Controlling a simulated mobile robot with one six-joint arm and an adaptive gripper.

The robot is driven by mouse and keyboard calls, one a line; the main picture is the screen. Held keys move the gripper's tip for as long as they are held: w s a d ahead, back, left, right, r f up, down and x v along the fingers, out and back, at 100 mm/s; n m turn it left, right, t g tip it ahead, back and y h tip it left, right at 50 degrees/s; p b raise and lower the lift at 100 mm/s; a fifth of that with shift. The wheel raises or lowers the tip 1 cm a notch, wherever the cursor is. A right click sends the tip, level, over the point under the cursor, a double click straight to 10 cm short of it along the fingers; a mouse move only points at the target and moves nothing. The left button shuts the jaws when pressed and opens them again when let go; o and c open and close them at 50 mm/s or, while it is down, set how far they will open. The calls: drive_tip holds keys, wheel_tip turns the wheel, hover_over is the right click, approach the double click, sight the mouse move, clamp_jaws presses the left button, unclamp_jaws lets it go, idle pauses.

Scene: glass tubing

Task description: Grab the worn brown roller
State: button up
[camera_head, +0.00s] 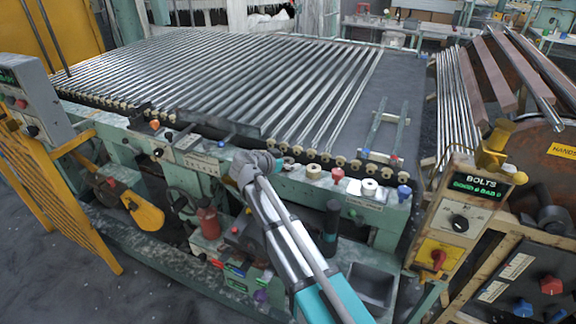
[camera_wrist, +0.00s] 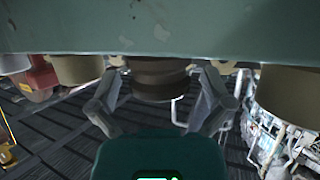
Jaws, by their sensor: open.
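The worn brown roller (camera_wrist: 160,80) shows in the wrist view as a short, dark brown ribbed cylinder against the pale green ledge (camera_wrist: 160,28). My gripper (camera_wrist: 162,92) is open, with one finger on each side of the roller. Some gap seems to show beside it, and I cannot tell whether either finger touches it. In the head view my gripper (camera_head: 258,162) is at the front ledge of the green machine (camera_head: 225,158). I cannot make out the brown roller there; the gripper seems to hide it.
In the wrist view a tan roller (camera_wrist: 78,68) is left of my gripper and a larger tan one (camera_wrist: 285,92) right. In the head view a cream roller (camera_head: 313,171), red knob (camera_head: 337,174) and white roller (camera_head: 370,187) stand along the ledge. Glass tubes (camera_head: 230,80) lie behind.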

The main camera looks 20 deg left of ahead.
drive_tip(key=c, duration=1.1)
drive_tip(key=shift+r, duration=0.2)
wheel_tip(320, 180, up, 2)
drive_tip(key=shift+r+p, duration=0.1)
drive_tip(key=shift+p, duration=1.1)
drive_tip(key=s+a+r+p, duration=0.4)
drive_tip(key=s+r+p, duration=0.6)
drive_tip(key=s, duration=0.3)
drive_tip(key=shift+s+r+p, duration=0.2)
drive_tip(key=shift+p, duration=0.1)
